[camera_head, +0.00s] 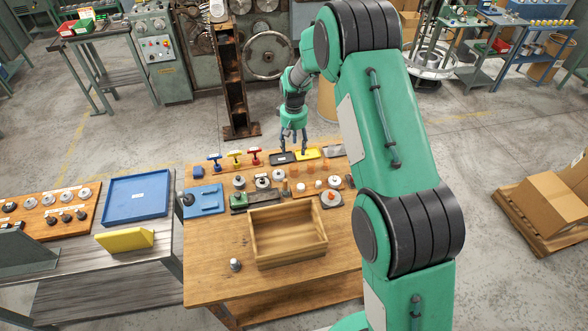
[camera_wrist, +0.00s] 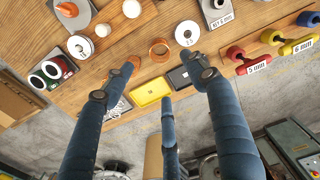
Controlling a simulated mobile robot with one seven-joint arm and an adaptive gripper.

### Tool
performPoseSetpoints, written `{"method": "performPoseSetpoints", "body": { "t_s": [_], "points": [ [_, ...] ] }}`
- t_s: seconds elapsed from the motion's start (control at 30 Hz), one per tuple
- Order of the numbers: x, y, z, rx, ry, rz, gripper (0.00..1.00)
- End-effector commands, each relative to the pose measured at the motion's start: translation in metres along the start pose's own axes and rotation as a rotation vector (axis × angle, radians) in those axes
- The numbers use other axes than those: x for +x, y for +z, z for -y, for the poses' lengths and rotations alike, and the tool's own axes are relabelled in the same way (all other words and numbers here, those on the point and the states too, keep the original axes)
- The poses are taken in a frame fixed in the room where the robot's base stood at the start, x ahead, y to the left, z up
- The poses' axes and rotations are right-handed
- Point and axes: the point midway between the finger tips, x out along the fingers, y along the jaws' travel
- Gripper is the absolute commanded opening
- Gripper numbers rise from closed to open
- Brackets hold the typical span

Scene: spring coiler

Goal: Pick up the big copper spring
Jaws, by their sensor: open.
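A larger copper coil (camera_wrist: 160,48), seen as an open ring, stands on the wooden table in the wrist view, just beyond the gap between my fingers. I take it for the big copper spring. A second copper ring (camera_wrist: 134,61) sits beside it, partly behind my left finger's tip. My gripper (camera_wrist: 162,75) is open with its fingers spread and nothing between them. In the head view my gripper (camera_head: 293,147) hangs fingers-down over the table's far edge, above the black tray. The copper pieces are small there, nearer the robot than the trays.
A black tray (camera_wrist: 181,78) and yellow tray (camera_wrist: 150,92) lie beside the coils. A white spool (camera_wrist: 187,34) marked 2.5 stands close to the larger coil. Coloured-handled tools (camera_head: 236,159) stand left.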

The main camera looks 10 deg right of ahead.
Motion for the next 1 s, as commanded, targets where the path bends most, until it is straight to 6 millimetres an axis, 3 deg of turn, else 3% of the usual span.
{"method": "performPoseSetpoints", "body": {
  "t_s": [0.53, 1.0],
  "points": [
    [0.072, 0.001, 0.000, 0.000, 0.000, 0.002, 0.57],
    [0.079, 0.000, 0.000, 0.000, 0.000, 0.000, 0.57]
  ]
}}
